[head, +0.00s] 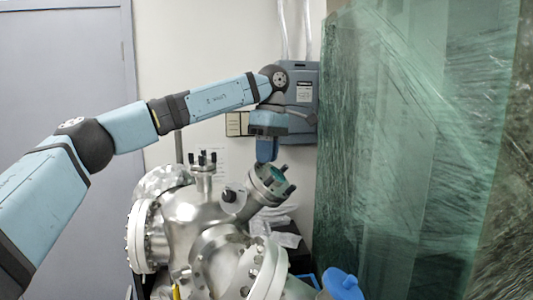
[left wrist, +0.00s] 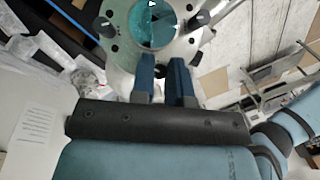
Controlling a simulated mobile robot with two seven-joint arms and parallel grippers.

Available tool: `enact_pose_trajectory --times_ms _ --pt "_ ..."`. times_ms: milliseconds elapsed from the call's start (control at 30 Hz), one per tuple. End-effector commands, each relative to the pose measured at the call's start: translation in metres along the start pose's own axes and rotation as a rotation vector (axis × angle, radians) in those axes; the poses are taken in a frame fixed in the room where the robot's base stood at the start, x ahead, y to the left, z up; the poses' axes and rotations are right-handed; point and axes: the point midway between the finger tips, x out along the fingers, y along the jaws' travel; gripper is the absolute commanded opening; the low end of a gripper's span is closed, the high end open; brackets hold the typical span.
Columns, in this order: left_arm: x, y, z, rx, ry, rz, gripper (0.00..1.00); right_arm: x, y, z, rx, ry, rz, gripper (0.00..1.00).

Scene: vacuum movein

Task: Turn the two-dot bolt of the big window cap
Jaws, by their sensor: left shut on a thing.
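The big window cap (head: 262,179) is a round metal flange with a teal glass window, on the tilted upper right port of the steel chamber. It also shows at the top of the left wrist view (left wrist: 122,45). Dark bolts stand around its rim, one at the right (left wrist: 197,20) and one at the left (left wrist: 103,26). My left gripper (head: 266,158) reaches down to the cap's far edge. Its blue fingers (left wrist: 163,66) are shut on a dark bolt at the rim, mostly hidden between them. Dot marks are too small to read. My right gripper is out of view.
The steel chamber (head: 195,222) fills the lower middle, with a smaller bolted port (head: 203,165) standing left of the cap. A grey-blue wall box (head: 300,90) is behind my wrist. A film-wrapped green panel (head: 420,150) blocks the right side.

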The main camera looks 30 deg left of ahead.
Motion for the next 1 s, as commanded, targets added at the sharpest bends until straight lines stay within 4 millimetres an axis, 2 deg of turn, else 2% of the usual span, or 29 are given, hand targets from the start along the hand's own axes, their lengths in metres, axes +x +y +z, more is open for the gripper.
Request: enact_pose_trajectory --times_ms 500,1000 --pt "-0.0004 0.0029 0.0016 0.308 0.005 -0.277 0.00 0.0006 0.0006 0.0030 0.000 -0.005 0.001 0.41" --pt "0.0016 0.0038 0.0015 0.425 0.001 -0.381 0.00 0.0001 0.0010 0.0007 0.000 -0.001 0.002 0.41"
